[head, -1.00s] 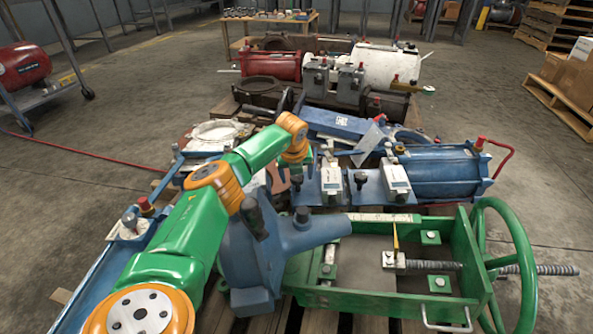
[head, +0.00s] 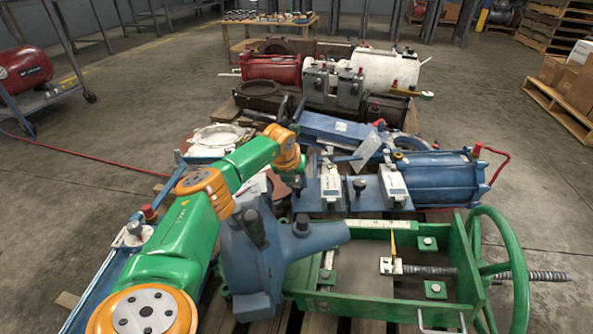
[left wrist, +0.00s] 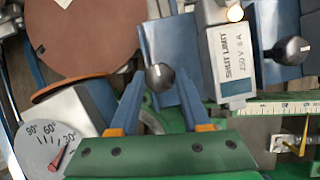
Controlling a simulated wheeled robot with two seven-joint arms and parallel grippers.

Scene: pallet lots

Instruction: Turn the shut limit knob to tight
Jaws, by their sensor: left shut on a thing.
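The black shut limit knob (left wrist: 159,77) has a white pointer line, which points roughly up in the left wrist view. It sits on a blue plate, left of a white box with a SHUT LIMIT label (left wrist: 230,60). The same white box shows in the head view (head: 331,187). My left gripper (left wrist: 159,82) has its two blue-and-orange fingers on either side of the knob and is shut on it. In the head view, my left arm largely hides this knob. The label's smaller marks are hard to read. My right gripper is in neither view.
A second black knob (head: 360,187) and white box (head: 394,185) stand to the right. A blue-grey casting (head: 262,265) stands close below my left wrist. A green frame with a handwheel (head: 508,262) lies at front right. A dial with a red pointer (left wrist: 45,150) is nearby.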

